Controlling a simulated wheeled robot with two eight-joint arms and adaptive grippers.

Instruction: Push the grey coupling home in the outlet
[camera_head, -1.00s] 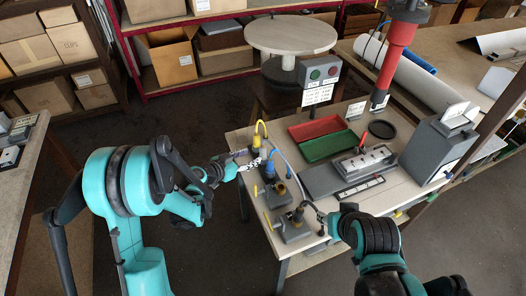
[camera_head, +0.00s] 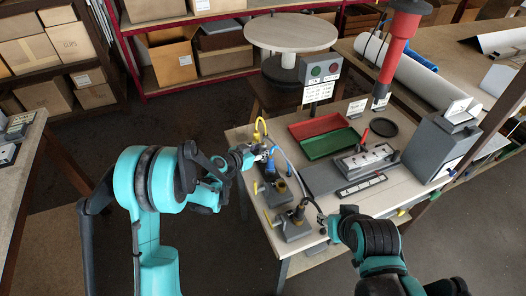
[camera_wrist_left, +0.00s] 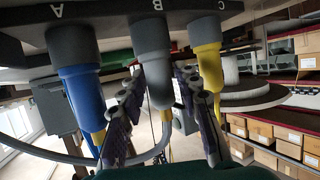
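In the left wrist view, which is upside down, a dark outlet block (camera_wrist_left: 112,13) carries the letters A, B and C. The grey coupling (camera_wrist_left: 154,65) is at B, between a blue coupling (camera_wrist_left: 82,95) at A and a yellow coupling (camera_wrist_left: 209,65) at C. My left gripper (camera_wrist_left: 160,82) has one finger on each side of the grey coupling, its tips close against it. It also shows in the head view (camera_head: 264,152), where it hides the grey coupling. How deep the coupling sits cannot be told. My right gripper (camera_head: 325,224) is by the table's front; its fingers are unclear.
On the table (camera_head: 240,140) stand two dark blocks with brass tops, a red tray (camera_head: 318,127), a green tray (camera_head: 330,144), a grey fixture (camera_head: 364,160) and a grey box (camera_head: 438,150). A button box (camera_head: 322,70) stands behind. Hoses arch close to my left gripper.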

